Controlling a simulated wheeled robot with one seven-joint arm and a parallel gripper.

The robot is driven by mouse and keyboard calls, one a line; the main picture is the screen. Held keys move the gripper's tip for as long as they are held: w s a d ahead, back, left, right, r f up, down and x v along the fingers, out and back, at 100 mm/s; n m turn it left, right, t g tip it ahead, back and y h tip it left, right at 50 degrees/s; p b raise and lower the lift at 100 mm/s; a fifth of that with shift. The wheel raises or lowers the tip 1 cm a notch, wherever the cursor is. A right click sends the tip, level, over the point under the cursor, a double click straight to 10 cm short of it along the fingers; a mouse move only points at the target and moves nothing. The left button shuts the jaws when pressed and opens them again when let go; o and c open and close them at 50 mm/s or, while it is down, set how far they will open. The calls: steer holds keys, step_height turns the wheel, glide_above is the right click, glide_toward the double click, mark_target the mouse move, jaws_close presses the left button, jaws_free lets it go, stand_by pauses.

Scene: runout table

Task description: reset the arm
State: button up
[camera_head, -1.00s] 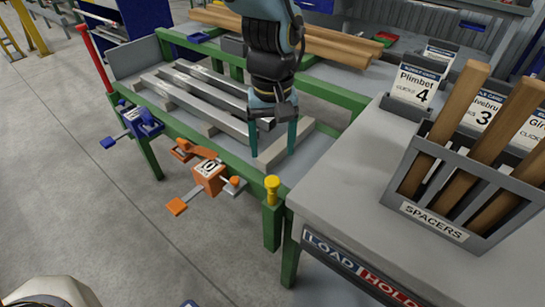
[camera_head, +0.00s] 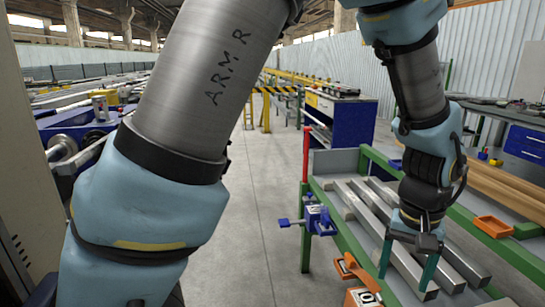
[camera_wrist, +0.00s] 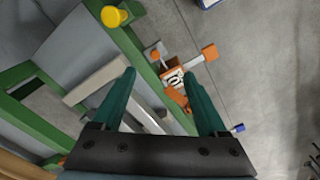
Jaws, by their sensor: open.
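My gripper (camera_head: 406,278) is open and empty, with its two teal fingers pointing down over the near part of the runout table (camera_head: 357,207). In the wrist view my gripper (camera_wrist: 158,76) has its fingers apart with nothing between them. Several grey metal bars (camera_head: 361,206) lie along the green-framed table behind and beside the fingers. I cannot tell the exact height of the fingertips above the table. My arm's large links cross the head view and hide much of the middle and left.
An orange clamp (camera_wrist: 173,78) and a yellow-capped green post (camera_wrist: 114,17) are at the table's edge. A blue clamp (camera_head: 318,218) and a red post (camera_head: 306,155) stand farther along. Open floor (camera_head: 255,215) lies left of the table.

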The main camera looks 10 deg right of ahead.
steer(key=w+a+r+n+p, duration=0.1)
steer(key=w+a+r+n, duration=0.25)
steer(key=w+a, duration=1.3)
steer(key=a+r+n+t, duration=0.1)
steer(key=a+r+n, duration=0.1)
steer(key=a, duration=1.8)
steer(key=shift+s+a+n+t+p, duration=0.25)
steer(key=shift+s+n+t+p, duration=0.1)
steer(key=shift+n+p, duration=0.1)
